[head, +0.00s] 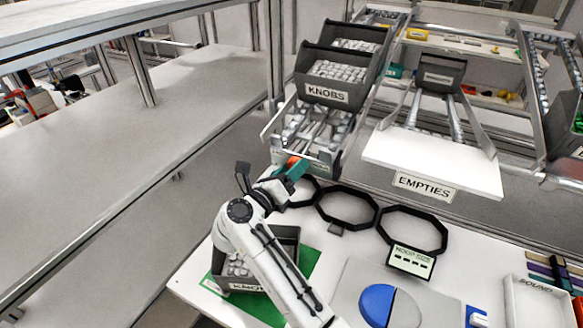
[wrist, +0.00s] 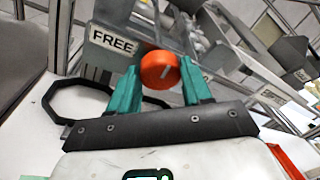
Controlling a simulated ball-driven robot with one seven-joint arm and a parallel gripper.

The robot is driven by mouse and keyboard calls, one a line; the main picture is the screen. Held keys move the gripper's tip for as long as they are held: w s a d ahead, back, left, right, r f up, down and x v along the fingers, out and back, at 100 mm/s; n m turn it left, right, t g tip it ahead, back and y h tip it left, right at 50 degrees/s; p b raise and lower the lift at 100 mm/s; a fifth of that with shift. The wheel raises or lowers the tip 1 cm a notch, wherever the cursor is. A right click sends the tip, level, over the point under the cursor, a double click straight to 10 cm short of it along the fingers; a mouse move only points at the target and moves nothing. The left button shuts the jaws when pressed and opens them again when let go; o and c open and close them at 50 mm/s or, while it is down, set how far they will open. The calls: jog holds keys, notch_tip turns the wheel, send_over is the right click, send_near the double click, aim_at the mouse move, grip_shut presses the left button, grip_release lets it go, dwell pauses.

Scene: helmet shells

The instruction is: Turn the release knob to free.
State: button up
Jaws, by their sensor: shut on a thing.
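A white FREE label (wrist: 112,41) is on the grey panel to the left of the knob. In the head view the orange knob (head: 293,161) shows at the lower front of the KNOBS rack (head: 312,160), partly hidden by my gripper (head: 297,169).
Grey KNOBS bins (head: 330,94) sit on the rack above the knob. A white EMPTIES shelf (head: 430,160) is to the right. Black octagonal rings (head: 412,209) lie on the white table near my arm. A grey bin (head: 240,283) stands on a green mat (head: 305,262).

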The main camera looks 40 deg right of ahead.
jog(key=shift+w+a+n+g+h+p, duration=0.1)
jog(key=shift+n+g+h+p, duration=0.3)
jog(key=shift+n, duration=1.1)
jog(key=shift+w+n+g+h+p, duration=0.1)
jog(key=shift+n+h+p, duration=0.35)
jog(key=shift+n, duration=1.55)
jog(key=o, duration=1.1)
jog(key=shift+f, duration=0.15)
jog(key=shift+c, duration=0.2)
jog(key=b+v, duration=0.3)
jog(key=v, duration=0.7)
jog(key=shift+a, duration=0.35)
